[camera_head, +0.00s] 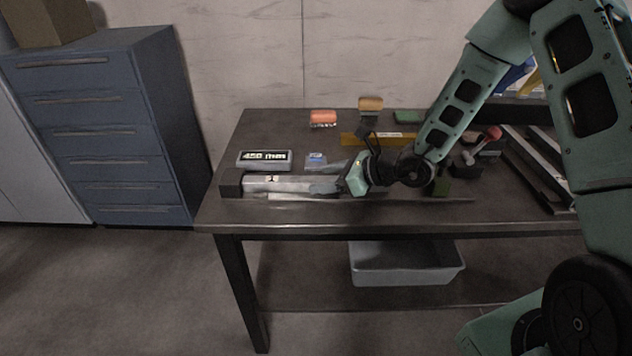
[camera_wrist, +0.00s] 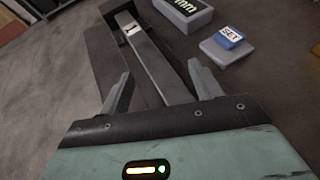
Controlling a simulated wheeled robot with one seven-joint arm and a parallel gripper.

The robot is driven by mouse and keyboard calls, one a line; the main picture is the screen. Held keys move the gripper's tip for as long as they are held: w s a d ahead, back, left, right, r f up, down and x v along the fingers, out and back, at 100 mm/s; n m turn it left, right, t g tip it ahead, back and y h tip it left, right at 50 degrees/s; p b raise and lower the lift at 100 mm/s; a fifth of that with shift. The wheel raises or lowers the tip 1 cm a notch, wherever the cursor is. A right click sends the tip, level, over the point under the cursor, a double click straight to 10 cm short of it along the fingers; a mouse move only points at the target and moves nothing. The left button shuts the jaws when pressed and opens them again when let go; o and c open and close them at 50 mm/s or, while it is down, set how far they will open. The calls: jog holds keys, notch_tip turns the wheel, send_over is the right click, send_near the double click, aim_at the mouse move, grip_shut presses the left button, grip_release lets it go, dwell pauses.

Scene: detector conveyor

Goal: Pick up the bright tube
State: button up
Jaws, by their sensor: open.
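A pale silver, square-sided tube (camera_head: 295,183) with a small white label lies lengthwise near the front left of the table. Its left end meets a dark block (camera_head: 231,183). In the wrist view the tube (camera_wrist: 154,62) runs away from me, and its label reads "1". My gripper (camera_head: 328,180) is low over the tube's right end. In the wrist view my gripper (camera_wrist: 161,85) is open, with one finger on each side of the tube. The tube's near end is hidden by the gripper body. I cannot tell whether the fingers touch it.
A grey block marked "450 mm" (camera_head: 264,159) lies just behind the tube. A blue-topped "SET" box (camera_head: 316,161) is close to the gripper. An orange roll (camera_head: 323,118) and a yellow bar (camera_head: 378,139) lie farther back. A grey bin (camera_head: 407,275) sits below the tabletop.

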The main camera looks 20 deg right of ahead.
jog(key=shift+x, duration=0.75)
grip_shut()
jog(key=shift+s, duration=0.1)
